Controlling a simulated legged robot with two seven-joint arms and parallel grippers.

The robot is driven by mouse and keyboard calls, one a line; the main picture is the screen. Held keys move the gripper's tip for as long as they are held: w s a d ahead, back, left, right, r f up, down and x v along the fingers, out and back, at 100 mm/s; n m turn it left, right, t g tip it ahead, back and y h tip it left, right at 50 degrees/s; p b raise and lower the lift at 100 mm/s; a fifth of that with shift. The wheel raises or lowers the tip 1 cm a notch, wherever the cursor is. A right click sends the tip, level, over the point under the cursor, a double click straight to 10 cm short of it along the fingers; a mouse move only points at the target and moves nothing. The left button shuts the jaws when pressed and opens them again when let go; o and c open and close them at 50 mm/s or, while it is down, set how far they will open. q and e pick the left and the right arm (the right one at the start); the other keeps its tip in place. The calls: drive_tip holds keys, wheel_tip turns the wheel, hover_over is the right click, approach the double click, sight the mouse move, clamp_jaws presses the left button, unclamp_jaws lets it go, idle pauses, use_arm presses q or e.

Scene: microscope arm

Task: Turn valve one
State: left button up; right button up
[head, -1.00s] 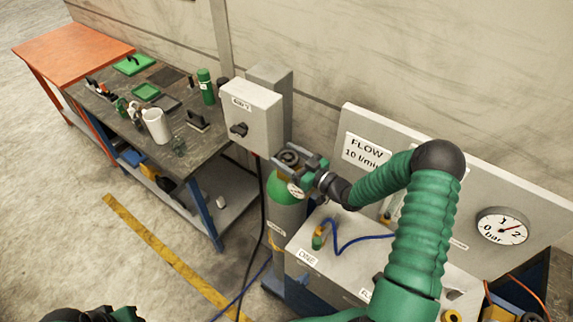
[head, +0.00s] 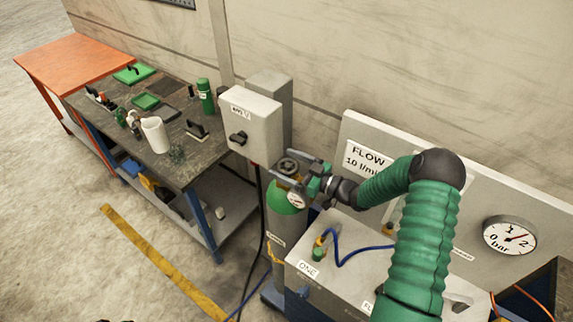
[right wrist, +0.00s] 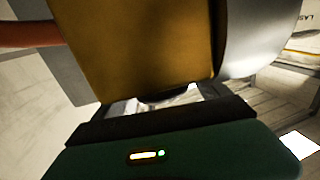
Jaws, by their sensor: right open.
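The gas cylinder (head: 285,225) has a green shoulder, with a dark round handwheel (head: 288,165) and a small gauge (head: 296,199) at its top. My right gripper (head: 298,174) is open at the cylinder's top, its fingers beside the handwheel and valve body. I cannot tell whether they touch. A label reading ONE (head: 308,269) is on the grey box, beside a green and yellow fitting (head: 318,249) with a blue hose. In the right wrist view, a large brass-coloured block (right wrist: 135,45) fills the space before the gripper, a grey rounded part beside it. My left gripper is out of view.
A grey switch box (head: 250,118) stands left of the cylinder. The grey box (head: 345,275) and a panel with a FLOW label (head: 366,158) and bar gauge (head: 509,236) lie right. A workbench (head: 180,165) with tools stands left. The floor in front is clear.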

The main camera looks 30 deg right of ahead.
drive_tip(key=shift+s+d+f, duration=0.1)
drive_tip(key=shift+s+d, duration=0.15)
drive_tip(key=shift+s, duration=0.15)
drive_tip(key=b+v, duration=0.4)
drive_tip(key=v, duration=1.2)
